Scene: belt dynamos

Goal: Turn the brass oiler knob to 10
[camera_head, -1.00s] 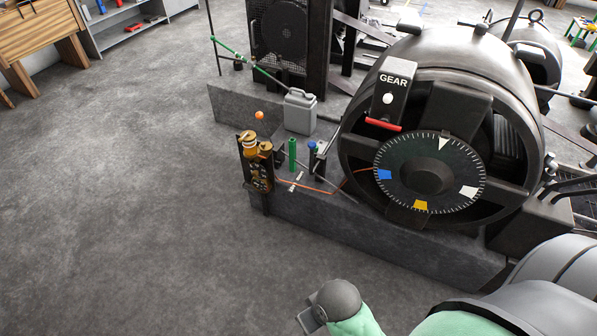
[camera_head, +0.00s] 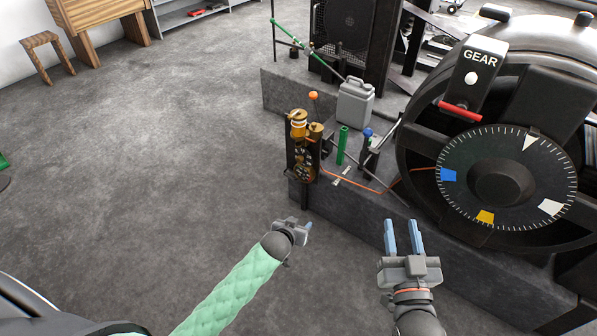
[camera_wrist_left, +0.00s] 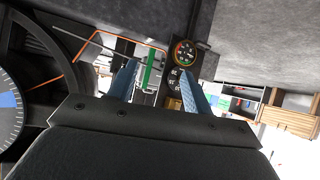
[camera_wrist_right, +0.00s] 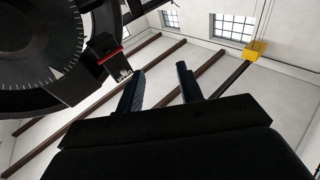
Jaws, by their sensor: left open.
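The brass oiler (camera_head: 298,124) is mounted on a dark upright panel at the left end of the low stone plinth. It has brass caps on top and small markings on its front, too small to read in the head view. In the left wrist view its panel, with a round gauge (camera_wrist_left: 185,52) and pale numbers, shows between and beyond the fingers. I cannot tell the knob's setting. My left gripper (camera_head: 307,227) is open and empty, below and apart from the oiler. My right gripper (camera_head: 403,222) is open and empty, right of the left one, before the plinth.
The large dark machine with a marked dial (camera_head: 465,197) and a GEAR lever (camera_head: 460,111) stands at the right. A grey canister (camera_head: 355,102), a green upright cylinder (camera_head: 342,146) and an orange cable (camera_head: 352,182) are near the oiler.

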